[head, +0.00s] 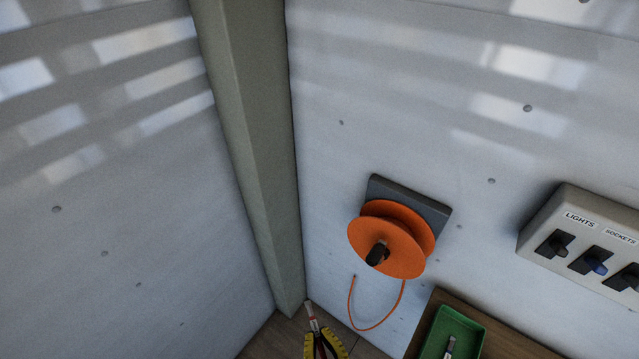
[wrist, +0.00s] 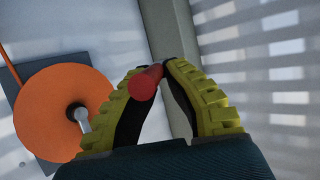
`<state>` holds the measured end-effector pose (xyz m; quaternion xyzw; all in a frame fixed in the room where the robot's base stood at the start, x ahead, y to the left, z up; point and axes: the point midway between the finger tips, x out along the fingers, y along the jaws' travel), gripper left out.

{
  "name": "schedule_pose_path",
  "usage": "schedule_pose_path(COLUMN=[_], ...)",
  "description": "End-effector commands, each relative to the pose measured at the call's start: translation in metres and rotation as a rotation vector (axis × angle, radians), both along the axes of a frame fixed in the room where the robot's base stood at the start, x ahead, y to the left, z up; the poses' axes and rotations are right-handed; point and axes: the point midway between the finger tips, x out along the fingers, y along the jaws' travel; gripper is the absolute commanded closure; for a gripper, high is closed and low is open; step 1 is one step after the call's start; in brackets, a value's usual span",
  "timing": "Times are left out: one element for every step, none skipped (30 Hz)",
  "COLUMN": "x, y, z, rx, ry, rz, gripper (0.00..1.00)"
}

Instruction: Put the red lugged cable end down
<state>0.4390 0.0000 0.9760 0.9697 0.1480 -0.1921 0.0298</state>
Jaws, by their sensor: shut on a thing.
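My gripper (head: 322,343) is at the bottom of the head view, near the corner post, with yellow ribbed fingers. It is shut on the red lugged cable end (wrist: 146,82), which shows as a red cylinder between the fingertips in the wrist view. In the head view the cable end (head: 311,316) sticks up past the fingertips, with a pale tip and a little red. The rest of it is hidden by the fingers.
An orange reel (head: 385,248) with a hanging orange cable is on the wall. A green tray (head: 472,331) with a small metal-tipped piece in it sits on a brown wooden surface (head: 507,349). A switch box (head: 590,235) is at right. The wall above is free.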

Motion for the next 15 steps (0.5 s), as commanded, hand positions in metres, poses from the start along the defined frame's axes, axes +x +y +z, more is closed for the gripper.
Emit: schedule_pose_path(x=[0.0,-0.001,-0.002,-0.002,-0.003,-0.003,-0.004,-0.005,-0.006,-0.006,-0.007,-0.008,-0.009,-0.01,-0.011], y=[0.0,0.0,0.0,0.0,0.0,0.0,0.0,0.0,0.0,0.0,0.0,0.0,0.0,0.0,0.0], z=[0.018,0.024,0.031,0.039,0.046,0.057,0.065,0.074,0.087,0.098,0.109,0.126,0.138,0.15,0.167], rx=[0.0,-0.001,0.0,0.0,0.0,0.0,0.0,0.0,0.0,0.0,-0.001,0.0,0.0,0.0,0.001], ry=[-0.002,-0.001,-0.001,-0.001,-0.001,-0.001,-0.001,-0.001,-0.001,-0.001,-0.002,-0.003,-0.003,-0.002,-0.002], rz=[0.0,0.0,-0.001,-0.001,-0.001,-0.001,-0.001,-0.001,-0.001,-0.001,-0.001,-0.001,-0.001,-0.001,0.0], gripper=[1.0,1.0,1.0,1.0,1.0,1.0,1.0,1.0,1.0,1.0,1.0,1.0,1.0,1.0,1.0])
